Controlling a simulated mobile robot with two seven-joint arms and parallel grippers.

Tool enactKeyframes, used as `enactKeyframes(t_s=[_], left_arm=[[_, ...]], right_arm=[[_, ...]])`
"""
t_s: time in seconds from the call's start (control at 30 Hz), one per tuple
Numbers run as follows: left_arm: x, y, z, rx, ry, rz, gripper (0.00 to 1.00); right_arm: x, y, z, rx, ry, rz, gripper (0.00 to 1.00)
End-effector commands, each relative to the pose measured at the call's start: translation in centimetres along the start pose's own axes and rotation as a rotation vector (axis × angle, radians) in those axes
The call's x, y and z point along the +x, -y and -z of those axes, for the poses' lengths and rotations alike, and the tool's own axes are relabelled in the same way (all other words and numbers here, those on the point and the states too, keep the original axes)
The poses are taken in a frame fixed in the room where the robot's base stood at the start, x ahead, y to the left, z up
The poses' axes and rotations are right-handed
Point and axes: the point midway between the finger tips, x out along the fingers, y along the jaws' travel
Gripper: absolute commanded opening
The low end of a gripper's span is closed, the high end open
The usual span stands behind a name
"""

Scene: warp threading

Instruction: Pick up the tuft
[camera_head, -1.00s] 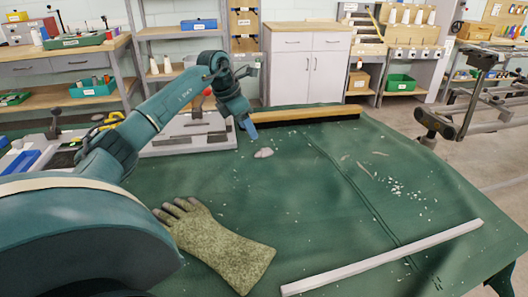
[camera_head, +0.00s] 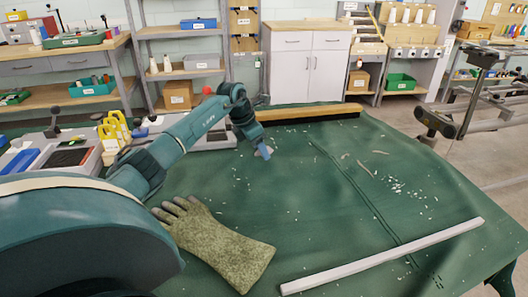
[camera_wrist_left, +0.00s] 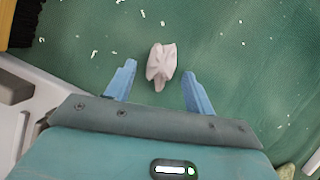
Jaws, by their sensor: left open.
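The tuft (camera_wrist_left: 161,62) is a small, pale pinkish-white crumpled clump on the green cloth (camera_head: 310,215). In the head view the tuft (camera_head: 258,152) lies near the back of the cloth, partly hidden behind my left gripper (camera_head: 266,152). In the left wrist view my left gripper (camera_wrist_left: 159,72) is open, with its two blue fingers apart. The tuft lies just ahead of the gap between the fingertips and looks untouched. My right gripper is not in view.
A wooden brush (camera_head: 310,113) with dark bristles lies along the cloth's back edge. A green glove (camera_head: 220,245) and a pale bar (camera_head: 385,256) lie nearer. Small white scraps (camera_head: 398,187) are scattered at right. Yellow-handled tools (camera_head: 116,130) stand at left.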

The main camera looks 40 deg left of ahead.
Motion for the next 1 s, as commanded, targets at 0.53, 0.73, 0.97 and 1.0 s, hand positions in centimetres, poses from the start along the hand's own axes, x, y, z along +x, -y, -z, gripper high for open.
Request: enactKeyframes(t_s=[0.53,0.73,0.97,1.0], left_arm=[[-0.05,0.00,0.00,-0.001,0.000,0.000,0.10],[-0.05,0.00,0.00,-0.001,0.000,0.000,0.03],[-0.06,0.00,0.00,-0.001,0.000,0.000,0.02],[-0.07,-0.01,-0.01,-0.001,0.000,0.000,0.02]], right_arm=[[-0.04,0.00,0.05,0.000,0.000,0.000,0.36],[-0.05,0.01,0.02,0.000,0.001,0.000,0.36],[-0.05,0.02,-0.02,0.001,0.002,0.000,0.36],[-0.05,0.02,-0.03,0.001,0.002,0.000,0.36]])
